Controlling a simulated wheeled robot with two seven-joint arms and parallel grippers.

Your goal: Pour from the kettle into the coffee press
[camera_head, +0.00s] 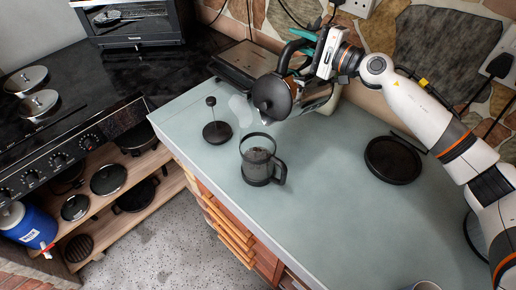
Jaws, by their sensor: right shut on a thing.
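The coffee press (259,165) is a clear glass beaker with a dark frame and handle. It stands upright and lidless on the pale counter, with something dark inside. Its plunger lid (217,130) stands apart on the counter, to the left and behind. The kettle (307,93) is steel with a dark lid facing me, held in the air behind and right of the press and tilted. My right gripper (312,60) is shut on the kettle at its dark handle, partly hidden by the kettle and wrist. Whether water flows cannot be seen. My left gripper is not in view.
A steel appliance (247,64) stands at the back by the stone wall. A round black plate (393,160) lies on the right of the counter (310,215). The counter's front middle is clear. A stove (70,140) is at left.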

